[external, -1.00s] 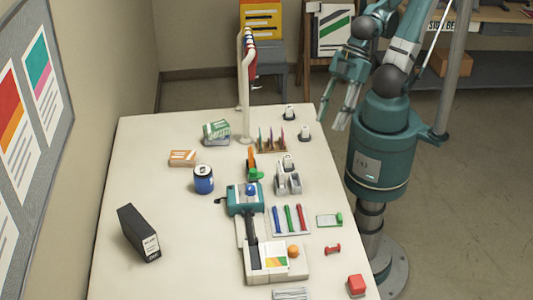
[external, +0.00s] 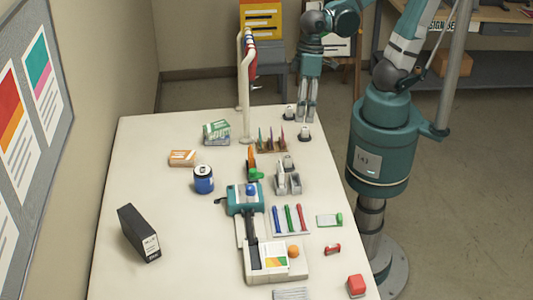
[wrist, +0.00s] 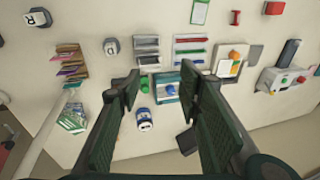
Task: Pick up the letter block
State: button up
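Two small white blocks with dark bases stand near the far right of the table in the external view, one farther (external: 289,113) and one nearer (external: 304,134). In the wrist view, one white block shows a dark letter R (wrist: 38,18) at the upper left. The other white block (wrist: 111,46) sits right of it, its mark too small to read. My gripper (external: 307,118) points down at the table's far right end, close to both blocks in the picture. In the wrist view my gripper (wrist: 165,95) has its fingers wide apart, with nothing held between them.
A card rack (external: 272,147) and a grey organizer (external: 287,180) stand near the blocks. A white pole stand (external: 245,100) rises at the far edge. A green box (external: 216,132), blue can (external: 203,180) and teal laminator (external: 245,198) lie farther off. The table's left side is mostly clear.

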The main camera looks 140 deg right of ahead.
jog(key=s+d+f+m+g+y+p, duration=0.1)
jog(key=s+d+f+m+y, duration=0.1)
jog(key=s+d+m, duration=0.4)
jog(key=m+t+b, duration=0.1)
jog(key=m+b, duration=1)
send_near(305, 128)
jog(key=f, duration=0.2)
jog(key=s+f, duration=0.1)
jog(key=shift+d+y, duration=0.3)
jog(key=shift+d, duration=0.1)
jog(key=shift+f, duration=0.1)
jog(key=shift+b+x, duration=0.35)
jog(key=shift+x, duration=0.95)
jog(key=shift+w, duration=0.1)
jog(key=shift+w+b+x, duration=0.15)
jog(key=shift+b+x, duration=0.3)
jog(key=shift+x, duration=0.85)
jog(key=shift+w+b+x, duration=0.1)
jog(key=shift+b+x, duration=0.3)
jog(key=shift+x, duration=0.9)
jog(key=shift+a, duration=0.1)
jog(key=shift+c, duration=0.6)
